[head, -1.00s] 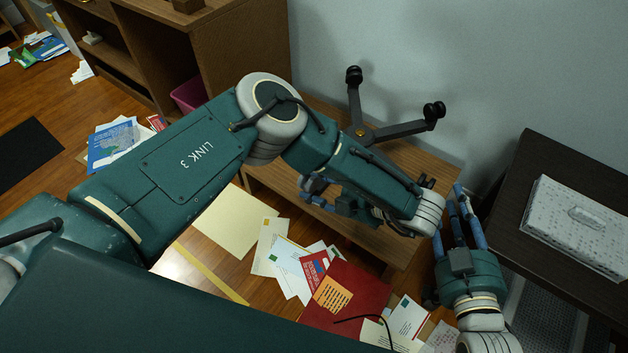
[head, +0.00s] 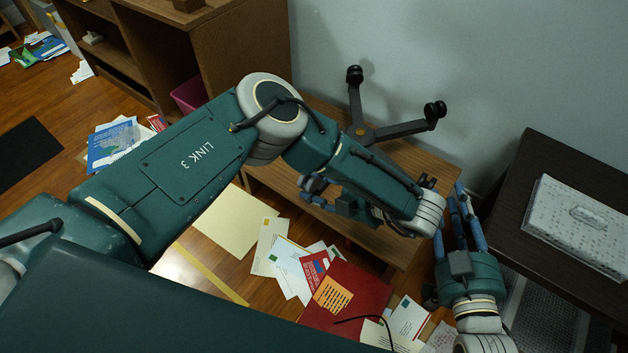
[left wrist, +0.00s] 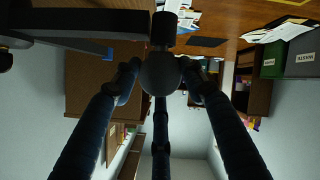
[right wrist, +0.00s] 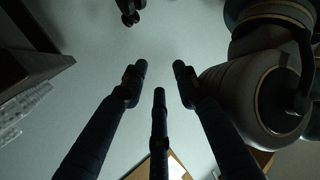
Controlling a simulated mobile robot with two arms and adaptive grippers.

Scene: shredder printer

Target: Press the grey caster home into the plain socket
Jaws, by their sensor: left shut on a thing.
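The dark chair base (head: 366,134) lies on a low wooden bench. Two of its leg ends carry dark casters (head: 354,74), (head: 434,110). My left gripper (head: 314,190) is partly hidden behind my own arm in the head view. In the left wrist view its fingers are closed around the rounded grey caster (left wrist: 161,75). The caster lines up with the upright socket end (left wrist: 163,30) of a dark leg (left wrist: 85,22) and seems to meet it. I cannot tell how deep it sits. My right gripper (head: 464,205) is open and empty, right of the bench.
The wooden bench (head: 415,160) stands against the wall. A dark cabinet (head: 570,165) with a light patterned box (head: 582,222) is at the right. A wooden shelf unit (head: 235,55) is behind. Papers and a red folder (head: 350,295) cover the floor in front.

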